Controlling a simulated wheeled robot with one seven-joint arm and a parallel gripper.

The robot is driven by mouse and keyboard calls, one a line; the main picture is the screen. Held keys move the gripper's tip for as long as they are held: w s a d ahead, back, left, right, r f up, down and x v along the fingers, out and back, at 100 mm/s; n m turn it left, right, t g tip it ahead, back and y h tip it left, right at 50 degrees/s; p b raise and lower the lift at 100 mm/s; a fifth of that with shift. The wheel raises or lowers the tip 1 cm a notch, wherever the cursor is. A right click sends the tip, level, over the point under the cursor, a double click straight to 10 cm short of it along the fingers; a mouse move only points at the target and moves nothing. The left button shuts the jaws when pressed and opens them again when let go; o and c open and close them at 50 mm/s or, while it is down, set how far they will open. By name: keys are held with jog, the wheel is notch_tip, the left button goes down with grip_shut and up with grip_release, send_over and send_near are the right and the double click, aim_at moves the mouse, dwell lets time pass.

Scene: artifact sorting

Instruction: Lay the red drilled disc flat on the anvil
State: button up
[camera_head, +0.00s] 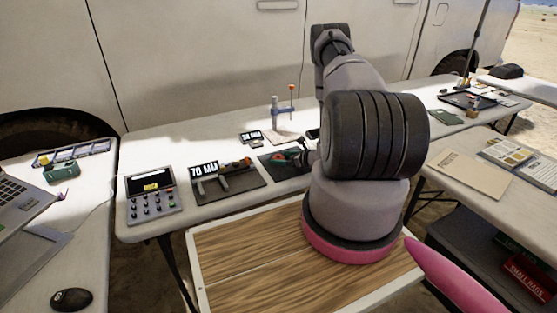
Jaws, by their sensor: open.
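My gripper (300,154) is small in view, low over a dark mat (272,166) on the long table, partly hidden by my arm. Its jaws are open. Small red and green bits show at the jaws; I cannot tell whether one is the red drilled disc. I cannot clearly make out the disc elsewhere. A blue-grey upright stand (275,115) with an orange-red knob stands behind the mat, and its base may be the anvil, but I cannot tell. Nothing red shows lying on that base.
Left of the mat are a gauge device (229,183) with a "70" display and a keypad box (151,197). A small display (251,137) sits beside the stand. A black tray (466,101) lies far right. A side table (483,166) holds papers. My arm blocks the table's middle.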

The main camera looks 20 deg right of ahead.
grip_shut()
notch_tip(320, 180, up, 10)
jog(key=s+a+r+n, duration=0.1)
jog(key=s+a+r, duration=0.1)
jog(key=a+r, duration=1.1)
notch_tip(320, 180, up, 14)
jog(key=w+m+h, duration=0.1)
jog(key=w+m, duration=0.1)
jog(key=shift+w+h, duration=0.25)
jog(key=shift+h, duration=0.05)
jog(key=shift+d, duration=0.25)
